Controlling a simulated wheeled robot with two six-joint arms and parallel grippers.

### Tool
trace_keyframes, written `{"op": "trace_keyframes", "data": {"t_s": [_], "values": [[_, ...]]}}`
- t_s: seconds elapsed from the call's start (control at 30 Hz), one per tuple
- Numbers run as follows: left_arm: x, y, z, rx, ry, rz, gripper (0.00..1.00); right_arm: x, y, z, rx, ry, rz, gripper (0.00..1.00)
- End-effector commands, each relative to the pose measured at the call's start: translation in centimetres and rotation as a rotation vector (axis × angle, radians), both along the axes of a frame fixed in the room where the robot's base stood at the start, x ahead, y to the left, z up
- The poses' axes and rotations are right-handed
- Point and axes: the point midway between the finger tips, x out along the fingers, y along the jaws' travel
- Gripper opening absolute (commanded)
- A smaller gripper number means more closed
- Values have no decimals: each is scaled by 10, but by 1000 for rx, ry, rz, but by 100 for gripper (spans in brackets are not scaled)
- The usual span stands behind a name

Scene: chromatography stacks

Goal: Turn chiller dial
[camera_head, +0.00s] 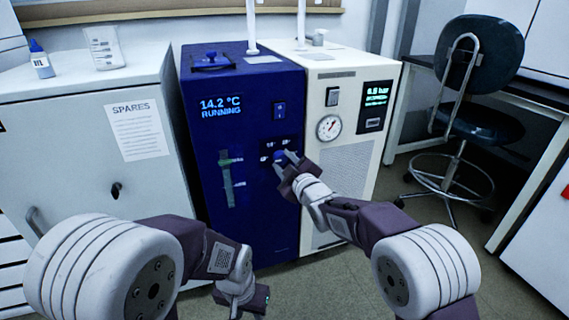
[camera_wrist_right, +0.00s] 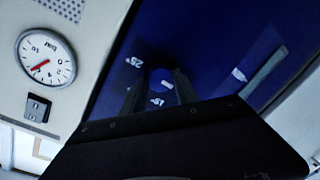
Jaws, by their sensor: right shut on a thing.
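The blue chiller (camera_head: 240,215) stands in the middle of the head view, its display (camera_head: 221,106) reading 14.2 °C RUNNING. Its blue dial (camera_head: 279,157) sits on a dark panel on the front, partly hidden by my gripper. In the right wrist view the dial (camera_wrist_right: 162,84) shows a white mark, with 25° and 15° printed nearby. My right gripper (camera_head: 285,161) is at the panel, shut on the dial, with a dark finger on either side of it. My left gripper (camera_head: 242,294) hangs low in front of the chiller, away from it; its jaws cannot be made out.
A white unit (camera_head: 349,180) with a pressure gauge (camera_head: 330,127) stands directly right of the chiller. A grey cabinet (camera_head: 75,150) with a SPARES sheet (camera_head: 138,130) stands left. A stool (camera_head: 466,130) is at the right, with open floor before it.

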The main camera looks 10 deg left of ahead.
Motion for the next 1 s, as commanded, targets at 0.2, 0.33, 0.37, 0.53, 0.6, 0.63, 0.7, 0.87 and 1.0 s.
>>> {"op": "trace_keyframes", "data": {"t_s": [0.2,0.33,0.37,0.53,0.6,0.63,0.7,0.87,1.0], "values": [[0,0,0,0,0,0,36,0,0,0,-11,-7,1,0],[0,0,0,0,0,0,36,0,0,0,-11,-7,1,0],[0,0,0,0,0,0,36,0,0,0,-11,-7,1,0],[0,0,0,0,0,0,36,0,0,0,-11,-7,1,57],[0,0,0,0,0,0,36,0,0,0,-10,-6,1,57],[0,0,0,0,0,0,36,0,0,0,-10,-6,1,57],[0,0,0,0,0,0,36,0,0,0,-10,-5,1,57],[0,0,1,0,0,0,36,-1,0,0,-10,-5,1,57],[0,0,9,0,0,0,36,-10,-8,4,-9,-4,0,57]]}}
